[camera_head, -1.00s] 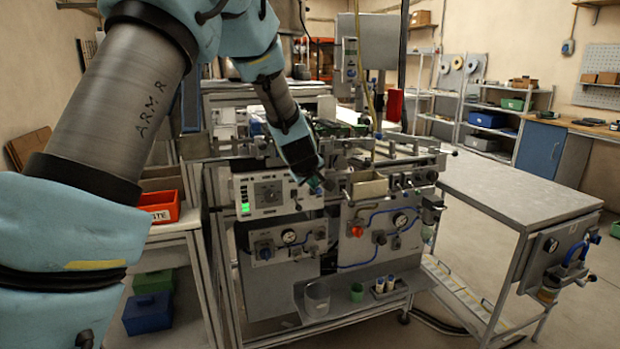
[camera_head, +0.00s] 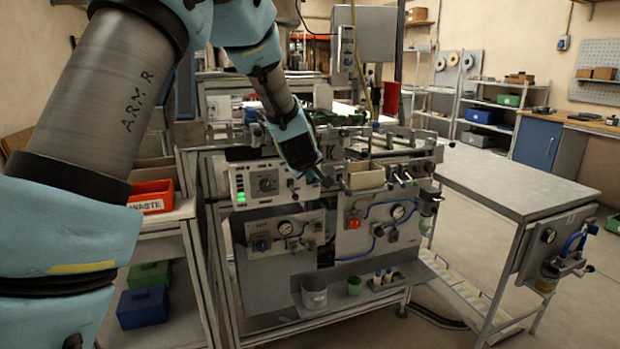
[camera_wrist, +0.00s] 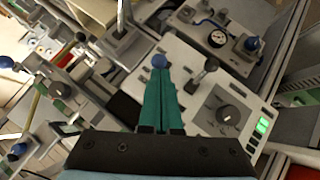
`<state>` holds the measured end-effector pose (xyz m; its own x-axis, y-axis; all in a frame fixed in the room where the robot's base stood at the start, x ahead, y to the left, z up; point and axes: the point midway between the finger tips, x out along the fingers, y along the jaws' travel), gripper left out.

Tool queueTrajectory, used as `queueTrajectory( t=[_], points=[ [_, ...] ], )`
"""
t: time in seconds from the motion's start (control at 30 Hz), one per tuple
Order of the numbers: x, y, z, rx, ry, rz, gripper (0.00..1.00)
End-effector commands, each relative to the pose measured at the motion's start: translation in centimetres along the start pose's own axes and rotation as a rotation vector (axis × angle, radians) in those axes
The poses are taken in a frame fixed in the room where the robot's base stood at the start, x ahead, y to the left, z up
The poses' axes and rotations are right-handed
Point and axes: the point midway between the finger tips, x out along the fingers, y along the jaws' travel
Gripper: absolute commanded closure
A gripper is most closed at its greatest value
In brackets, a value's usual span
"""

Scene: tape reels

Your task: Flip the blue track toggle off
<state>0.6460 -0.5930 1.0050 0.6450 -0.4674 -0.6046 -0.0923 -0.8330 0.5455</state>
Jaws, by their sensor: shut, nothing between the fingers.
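The control panel (camera_head: 262,182) is a pale box with a black dial and a lit green indicator on the front of the machine. In the wrist view the same panel (camera_wrist: 185,52) carries a blue ball-tipped toggle (camera_wrist: 158,61) and a black-tipped toggle (camera_wrist: 207,68) to its right. My gripper (camera_wrist: 160,74) is shut and empty, its teal fingertips right at the blue ball. I cannot tell whether they touch it. In the head view my gripper (camera_head: 326,181) is at the panel's right end, and the blue toggle cannot be made out there.
The dial (camera_wrist: 228,114) and green indicator (camera_wrist: 262,127) lie to the right of my fingers. Rails and clamps with blue knobs (camera_wrist: 60,90) crowd the left. A cream box (camera_head: 366,178) stands right of my gripper. A red waste bin (camera_head: 152,193) is at the left.

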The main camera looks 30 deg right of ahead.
Motion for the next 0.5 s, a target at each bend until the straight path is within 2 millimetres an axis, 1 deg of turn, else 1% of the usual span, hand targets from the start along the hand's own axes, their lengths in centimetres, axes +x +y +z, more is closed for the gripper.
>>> queueTrajectory(
  t=[0.27,0.5],
  points=[
    [0.6,-0.8,1.3,0.035,0.071,0.034,1.00],
    [1.3,-1.8,2.8,0.092,0.198,0.093,1.00]
  ],
)
